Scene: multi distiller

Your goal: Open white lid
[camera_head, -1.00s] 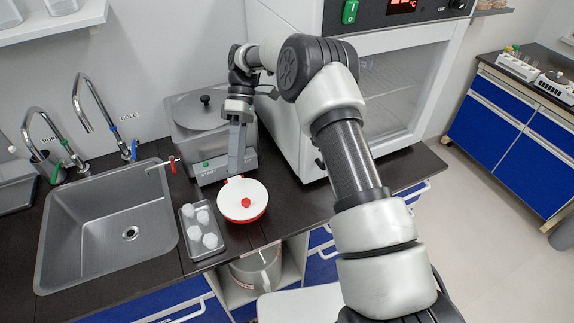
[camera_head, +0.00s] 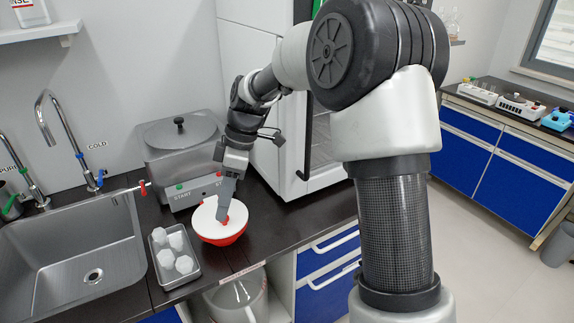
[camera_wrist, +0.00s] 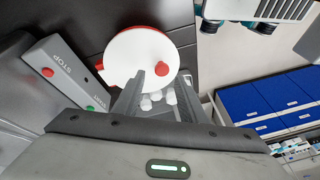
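The white lid (camera_head: 208,216) lies on a red bowl (camera_head: 226,240) on the dark counter, in front of the grey distiller. A red knob (camera_wrist: 161,69) stands on the lid. The lid (camera_wrist: 130,52) fills the upper middle of the wrist view. My gripper (camera_head: 224,216) points down with its fingertips at the knob. In the wrist view my gripper (camera_wrist: 161,76) is open, its two fingers apart on either side of the knob. I cannot tell whether either finger touches the knob or lid.
The grey distiller (camera_head: 180,158) with START and STOP buttons stands close behind the bowl. A tray (camera_head: 180,281) with several white pieces is at its left front, beside the sink (camera_head: 70,262). A tall white cabinet (camera_head: 255,100) stands behind right. The counter right of the bowl is clear.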

